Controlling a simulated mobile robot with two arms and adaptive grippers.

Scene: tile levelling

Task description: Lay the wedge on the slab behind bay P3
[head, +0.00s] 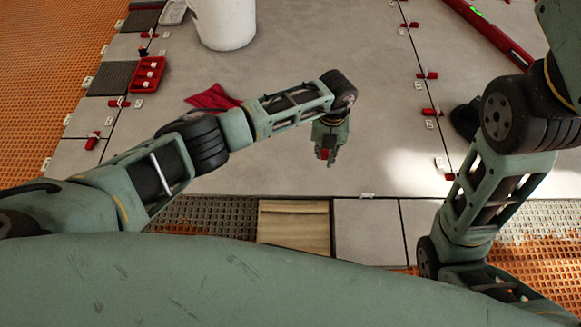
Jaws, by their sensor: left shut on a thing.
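My left gripper (328,158) points down over the large grey slab (270,130) near the middle of the head view. It is shut on a small red wedge (325,154), mostly hidden by the fingers. I cannot tell whether the wedge touches the slab. No P3 label is readable, so I cannot tell which bay is which. My right arm is on the right side, but its gripper does not show.
Red wedges with white clips stand along the slab joints, such as one at right (431,112). A red tray (148,75), white bucket (224,22), red cloth (213,98) and red level (490,32) lie around. A wooden board (293,226) sits in the front row.

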